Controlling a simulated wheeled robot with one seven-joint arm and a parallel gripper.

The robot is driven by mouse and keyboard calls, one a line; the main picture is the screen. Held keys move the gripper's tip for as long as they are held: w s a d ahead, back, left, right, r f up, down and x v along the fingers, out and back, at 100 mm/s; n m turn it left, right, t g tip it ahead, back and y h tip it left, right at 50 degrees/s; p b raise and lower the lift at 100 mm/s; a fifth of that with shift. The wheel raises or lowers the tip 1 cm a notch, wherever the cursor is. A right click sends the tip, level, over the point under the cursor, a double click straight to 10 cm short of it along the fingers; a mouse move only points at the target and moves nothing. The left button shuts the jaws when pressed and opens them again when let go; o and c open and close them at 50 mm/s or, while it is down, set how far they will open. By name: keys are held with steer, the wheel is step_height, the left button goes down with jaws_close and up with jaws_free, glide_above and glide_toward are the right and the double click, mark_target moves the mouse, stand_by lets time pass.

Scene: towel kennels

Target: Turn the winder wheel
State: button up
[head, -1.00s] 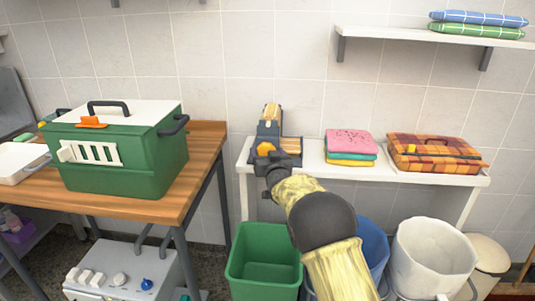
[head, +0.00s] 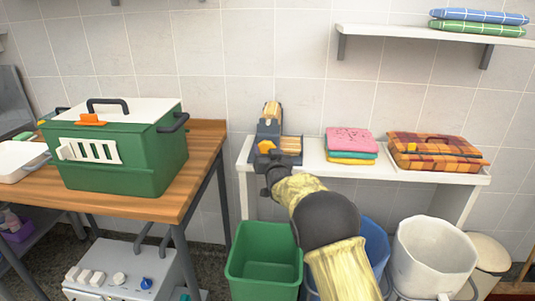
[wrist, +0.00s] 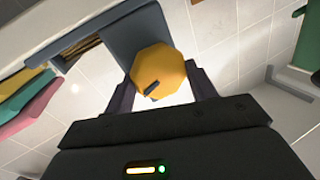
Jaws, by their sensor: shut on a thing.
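The winder (head: 268,130) is a dark blue-grey device with a tan roll on top. It stands at the left end of the white shelf table. Its wheel is an orange-yellow faceted knob (head: 266,147) facing me. In the wrist view the knob (wrist: 158,72) sits between the two dark fingers of my gripper (wrist: 160,88), with a short dark mark on its face. My gripper is shut on the knob, one finger on each side. In the head view my wrist and arm hide the fingers and the winder's lower part. The winder body (wrist: 120,45) also shows behind the knob.
Folded pink, teal and yellow towels (head: 351,146) and an orange plaid bundle (head: 435,152) lie on the white table (head: 315,170). A green bin (head: 263,265) and a white bin (head: 433,255) stand below. A green kennel (head: 120,150) is on the wooden table at left.

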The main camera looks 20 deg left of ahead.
steer(key=shift+s+a+f+m+t+h+b, duration=0.2)
steer(key=shift+m+t+h+b, duration=0.65)
steer(key=shift+m+h+b, duration=3.2)
steer(key=shift+w+a+f+m+t+y+b, duration=0.2)
steer(key=shift+m+t+y+b, duration=1.15)
steer(key=shift+m, duration=6.05)
steer(key=shift+s+a+f+m+t+h+b, duration=0.1)
steer(key=shift+f+m+t+h+b, duration=0.2)
steer(key=shift+m+h+b, duration=4.05)
steer(key=m+y+p, duration=0.1)
steer(key=m+y, duration=0.2)
steer(key=y, duration=0.1)
steer(key=shift+p, duration=0.3)
steer(key=o, duration=1)
steer(key=shift+r, duration=0.1)
steer(key=shift+s, duration=0.1)
